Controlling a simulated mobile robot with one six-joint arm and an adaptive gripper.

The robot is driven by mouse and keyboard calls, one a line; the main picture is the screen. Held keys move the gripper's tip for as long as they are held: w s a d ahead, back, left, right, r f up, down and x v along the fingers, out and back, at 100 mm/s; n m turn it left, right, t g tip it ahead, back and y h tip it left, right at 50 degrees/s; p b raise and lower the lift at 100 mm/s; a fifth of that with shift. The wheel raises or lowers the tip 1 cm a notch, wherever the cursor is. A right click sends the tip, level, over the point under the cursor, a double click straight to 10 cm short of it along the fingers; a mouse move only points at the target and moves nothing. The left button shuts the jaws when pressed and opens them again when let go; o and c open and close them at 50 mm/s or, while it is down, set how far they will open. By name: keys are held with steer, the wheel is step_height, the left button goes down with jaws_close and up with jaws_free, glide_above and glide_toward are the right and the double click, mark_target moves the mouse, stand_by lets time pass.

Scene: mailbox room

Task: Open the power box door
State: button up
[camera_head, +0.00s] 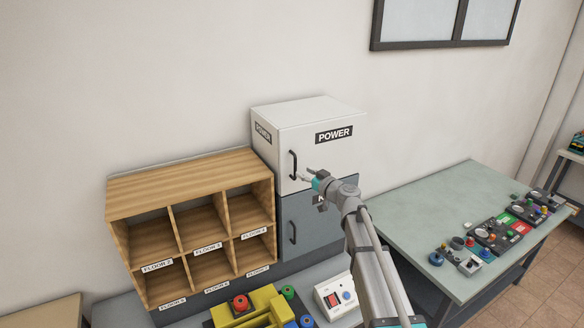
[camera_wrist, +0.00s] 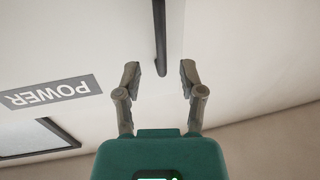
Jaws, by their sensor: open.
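The white power box (camera_head: 325,146) sits on top of a grey box, with a "POWER" label on its front. Its door is shut. A dark vertical bar handle (camera_head: 293,165) is at the left of the door. My gripper (camera_head: 309,175) is just right of the handle in the head view, open and empty. In the wrist view, the handle (camera_wrist: 160,45) comes down between and beyond the two fingertips of my gripper (camera_wrist: 160,78). No finger visibly touches it; the exact depth gap cannot be told.
A grey box (camera_head: 306,230) with its own handle is directly below. A wooden shelf (camera_head: 190,184) with labelled compartments stands at left. A yellow block with coloured buttons and a white switch box (camera_head: 334,297) lie in front. A green table (camera_head: 440,215) with control panels is at right.

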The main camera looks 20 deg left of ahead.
mark_target(295, 177)
steer(key=shift+x, duration=2.8)
jaws_close()
